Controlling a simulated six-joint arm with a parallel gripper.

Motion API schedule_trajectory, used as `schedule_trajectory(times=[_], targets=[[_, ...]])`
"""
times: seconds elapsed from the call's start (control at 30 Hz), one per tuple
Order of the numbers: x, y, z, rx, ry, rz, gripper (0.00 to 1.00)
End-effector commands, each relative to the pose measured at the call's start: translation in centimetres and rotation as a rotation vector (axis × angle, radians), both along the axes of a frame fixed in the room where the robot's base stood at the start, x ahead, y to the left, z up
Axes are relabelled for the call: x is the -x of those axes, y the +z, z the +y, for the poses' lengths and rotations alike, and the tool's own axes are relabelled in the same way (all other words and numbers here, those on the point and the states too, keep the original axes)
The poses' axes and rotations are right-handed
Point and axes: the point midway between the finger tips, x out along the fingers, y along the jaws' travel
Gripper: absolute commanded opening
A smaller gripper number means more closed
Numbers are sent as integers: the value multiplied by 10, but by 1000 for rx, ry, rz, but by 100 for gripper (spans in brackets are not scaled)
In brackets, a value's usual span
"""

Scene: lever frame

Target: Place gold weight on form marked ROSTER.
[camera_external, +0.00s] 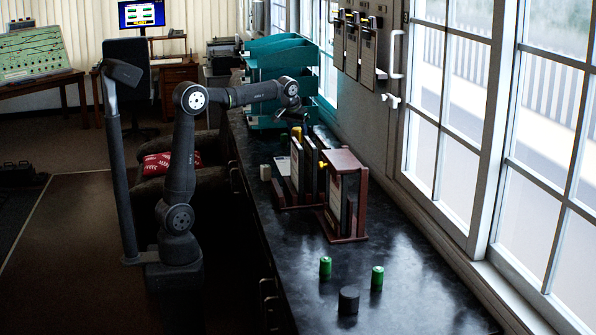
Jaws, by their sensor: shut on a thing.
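My gripper (297,122) reaches over the dark counter, just above the near end of the teal trays. It is small and dark here, and appears shut on a yellow-gold piece (297,134), likely the gold weight. The piece is above the back of a brown wooden rack (290,200). Another small yellow thing (322,164) shows in the rack, among upright dark and pale boards. I cannot read any label, so I cannot tell which form is marked ROSTER.
Two green cylinders (325,266) (377,278) and a black cylinder (348,300) stand at the counter's near end. The near counter is mostly clear.

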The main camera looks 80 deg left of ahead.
Motion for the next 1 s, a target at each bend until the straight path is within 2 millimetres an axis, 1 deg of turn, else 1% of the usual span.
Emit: schedule_trajectory(times=[0.03, 0.1, 0.2, 0.3, 0.37, 0.47, 0.8, 0.9, 1.0], targets=[[0, 1, -20, -4, -9, -3, 14], [1, 1, -40, -6, -8, -7, 14], [4, 0, -61, -8, -7, -10, 14], [5, -1, -73, -10, -5, -13, 14], [6, -3, -75, -11, -4, -13, 14], [7, -10, -65, -9, 0, -11, 14], [5, -55, 11, -9, 2, -11, 14], [5, -65, 26, -10, 0, -13, 14], [4, -70, 35, -9, -2, -12, 14]])
